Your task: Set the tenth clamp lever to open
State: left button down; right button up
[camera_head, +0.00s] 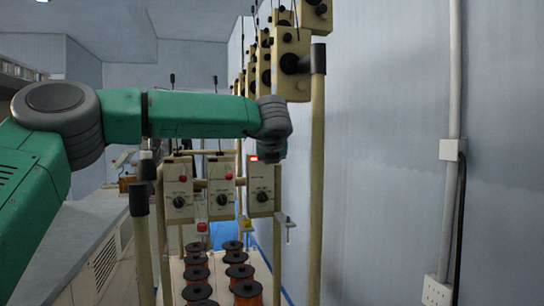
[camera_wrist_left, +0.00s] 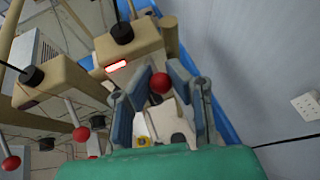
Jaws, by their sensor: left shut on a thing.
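My left arm reaches in from the left in the head view, and its wrist is in front of the upper part of the rightmost control box (camera_head: 262,198), a cream box with a black dial. In the wrist view the left gripper (camera_wrist_left: 160,78) has its two fingers on either side of a red ball knob (camera_wrist_left: 160,84) of a clamp lever and is shut on it. The box (camera_wrist_left: 125,50) beside it carries a lit red indicator (camera_wrist_left: 116,66). In the head view this knob is hidden behind my wrist. My right gripper is not in view.
Copper spools (camera_head: 247,291) stand below. A row of cream tensioner units (camera_head: 290,65) hangs above. A wooden post (camera_head: 317,190) and the wall lie close on the right.

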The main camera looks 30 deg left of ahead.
pick_arm(q)
jog(key=shift+f, duration=0.25)
jog(key=c, duration=1.5)
grip_release()
jog(key=shift+c, duration=0.2)
jog(key=shift+o, duration=0.5)
jog(key=shift+w+a, duration=0.15)
jog(key=shift+w, duration=0.15)
jog(key=shift+s+r, duration=0.2)
jog(key=shift+s, duration=0.2)
jog(key=s+d, duration=0.8)
jog(key=s, duration=0.3)
jog(key=shift+s+r, duration=0.15)
jog(key=shift+r, duration=0.15)
jog(key=shift+a, duration=0.1)
